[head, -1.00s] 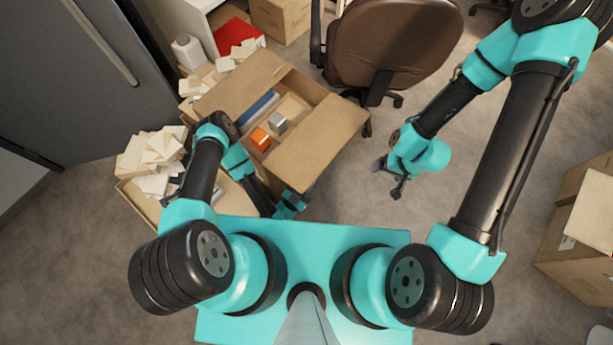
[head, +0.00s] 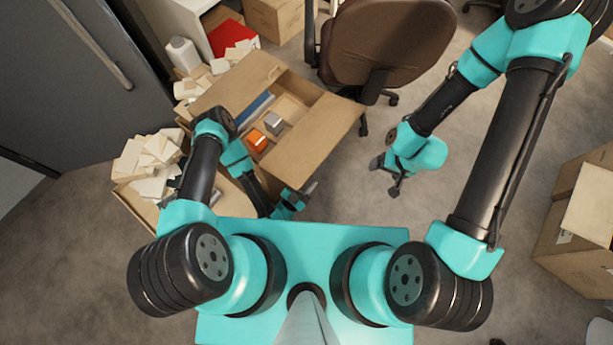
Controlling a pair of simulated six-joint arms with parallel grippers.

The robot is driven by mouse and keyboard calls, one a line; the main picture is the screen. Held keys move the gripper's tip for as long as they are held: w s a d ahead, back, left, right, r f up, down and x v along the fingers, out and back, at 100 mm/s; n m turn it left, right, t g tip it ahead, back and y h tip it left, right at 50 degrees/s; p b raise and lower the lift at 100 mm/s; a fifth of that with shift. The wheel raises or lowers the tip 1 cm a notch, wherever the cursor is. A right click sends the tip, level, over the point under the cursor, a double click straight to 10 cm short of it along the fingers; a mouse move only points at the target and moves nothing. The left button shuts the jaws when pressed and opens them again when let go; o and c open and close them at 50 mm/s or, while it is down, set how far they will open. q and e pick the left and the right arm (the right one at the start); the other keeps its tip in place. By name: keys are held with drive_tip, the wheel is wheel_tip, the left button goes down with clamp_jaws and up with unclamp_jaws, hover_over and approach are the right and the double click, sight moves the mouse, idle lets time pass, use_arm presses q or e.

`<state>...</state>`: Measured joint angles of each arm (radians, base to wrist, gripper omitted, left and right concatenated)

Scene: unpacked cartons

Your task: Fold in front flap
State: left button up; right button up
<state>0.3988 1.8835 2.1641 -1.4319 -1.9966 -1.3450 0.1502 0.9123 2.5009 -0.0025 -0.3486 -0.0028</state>
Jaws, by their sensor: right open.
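An open carton (head: 290,92) stands left of centre in the head view. Its back-left flap (head: 228,85) and its right flap (head: 318,143) are spread outward. Inside are an orange box (head: 257,140), a grey box (head: 273,124) and a blue item (head: 256,106). My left arm covers the carton's near-left side, so the front flap is largely hidden. My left gripper (head: 302,198) is low by the near end of the right flap; contact and jaw opening are unclear. My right gripper (head: 386,177) is open and empty over the floor, right of the carton.
A carton (head: 136,205) heaped with pale packing pieces (head: 147,165) is beside my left arm. A brown office chair (head: 386,45) stands behind the open carton. Other cartons (head: 580,225) are at the right edge. A grey cabinet (head: 60,75) is at left. The floor at centre right is clear.

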use_arm(q)
drive_tip(key=shift+w+a, duration=0.1)
drive_tip(key=shift+a, duration=0.05)
idle(0.4)
drive_tip(key=v, duration=1.7)
drive_tip(key=shift+f, duration=0.15)
idle(1.4)
